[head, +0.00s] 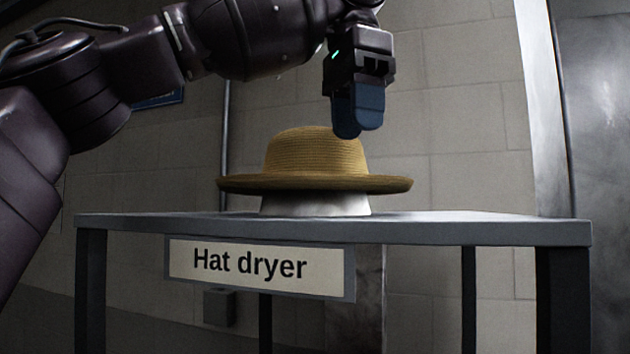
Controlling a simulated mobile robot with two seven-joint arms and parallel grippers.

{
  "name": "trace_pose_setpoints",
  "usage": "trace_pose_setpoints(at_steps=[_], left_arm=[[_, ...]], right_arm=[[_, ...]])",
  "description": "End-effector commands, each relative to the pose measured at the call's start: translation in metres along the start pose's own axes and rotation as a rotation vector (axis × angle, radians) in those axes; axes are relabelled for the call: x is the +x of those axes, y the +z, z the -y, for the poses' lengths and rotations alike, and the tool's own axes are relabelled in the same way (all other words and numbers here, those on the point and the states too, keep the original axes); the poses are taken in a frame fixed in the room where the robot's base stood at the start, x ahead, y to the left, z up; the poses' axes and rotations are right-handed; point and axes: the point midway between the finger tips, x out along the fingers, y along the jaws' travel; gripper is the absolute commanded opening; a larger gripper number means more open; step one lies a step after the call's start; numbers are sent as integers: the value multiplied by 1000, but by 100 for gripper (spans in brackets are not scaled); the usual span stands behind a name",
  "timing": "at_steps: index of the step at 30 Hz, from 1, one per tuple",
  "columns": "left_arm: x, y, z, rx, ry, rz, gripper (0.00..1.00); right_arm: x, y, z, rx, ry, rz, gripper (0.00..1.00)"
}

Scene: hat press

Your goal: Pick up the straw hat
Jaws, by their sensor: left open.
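The straw hat (316,157) is tan with a rounded crown and a wide brim. It sits upright on a short pale round stand (315,203) on the table, and its brim reaches past the stand on both sides. My left gripper (358,112) points down at the right side of the hat's crown, with its blue fingers overlapping the crown's top right edge in the picture. It is open and holds nothing. I cannot tell whether the fingers touch the hat. My right gripper is not in view.
The grey metal table (480,228) carries a sign (250,265) reading "Hat dryer" on its front. The tabletop is clear to the left and right of the stand. A block wall is behind, with a metal column (547,110) at the right.

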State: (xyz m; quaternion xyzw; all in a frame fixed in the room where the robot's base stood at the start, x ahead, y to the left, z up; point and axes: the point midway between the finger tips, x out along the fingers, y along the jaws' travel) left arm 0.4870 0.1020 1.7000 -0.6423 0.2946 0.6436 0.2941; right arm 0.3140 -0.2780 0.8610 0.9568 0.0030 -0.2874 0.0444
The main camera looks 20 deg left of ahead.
Motion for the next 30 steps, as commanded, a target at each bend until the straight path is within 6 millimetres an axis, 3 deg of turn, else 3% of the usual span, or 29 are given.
trace_pose_setpoints(at_steps=[7, 21, 30], left_arm=[[8, 1, 0, 1, 1, 1, 41], [49, 4, 0, 1, 1, 0, 41], [53, 4, 0, 0, -1, -2, 41]], right_arm=[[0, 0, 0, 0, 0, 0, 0], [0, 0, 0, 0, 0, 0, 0], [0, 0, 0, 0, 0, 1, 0]])
